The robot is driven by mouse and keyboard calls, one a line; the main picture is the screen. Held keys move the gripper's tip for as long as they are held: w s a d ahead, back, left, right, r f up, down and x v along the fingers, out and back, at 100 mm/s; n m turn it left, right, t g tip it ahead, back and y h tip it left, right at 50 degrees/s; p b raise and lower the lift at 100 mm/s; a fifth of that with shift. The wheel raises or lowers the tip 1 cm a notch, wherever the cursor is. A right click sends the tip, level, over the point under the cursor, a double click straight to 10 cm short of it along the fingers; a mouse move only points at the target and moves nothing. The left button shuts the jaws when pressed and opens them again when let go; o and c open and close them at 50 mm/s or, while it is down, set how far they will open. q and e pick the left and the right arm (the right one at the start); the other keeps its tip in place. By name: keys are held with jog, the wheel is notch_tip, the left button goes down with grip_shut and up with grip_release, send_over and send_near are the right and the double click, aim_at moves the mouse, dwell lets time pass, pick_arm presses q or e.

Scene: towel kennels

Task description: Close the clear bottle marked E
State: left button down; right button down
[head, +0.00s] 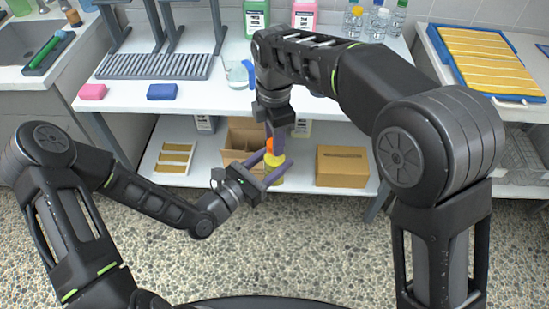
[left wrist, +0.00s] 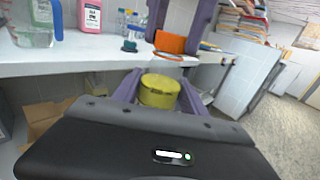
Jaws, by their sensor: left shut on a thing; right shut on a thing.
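The bottle shows as a yellow, round-bodied piece (head: 274,160) in the head view, below an orange cap (head: 268,145). My left gripper (head: 267,166) is shut on the bottle and holds it in front of the bench. In the left wrist view the yellow part (left wrist: 159,91) sits between the left fingers. My right gripper (head: 276,138) comes from above and is shut on the cap, which also shows in the left wrist view (left wrist: 171,42) above the yellow part. I cannot tell whether cap and bottle touch. The letter E is not readable.
The white bench (head: 320,108) lies behind the grippers. A cardboard box (head: 342,167) stands on its lower shelf. Green (head: 257,14) and pink (head: 304,15) jugs and several small clear bottles stand at the back. A sink (head: 40,42) is at the left.

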jog(key=m, duration=3)
jog(key=c, duration=1)
grip_release()
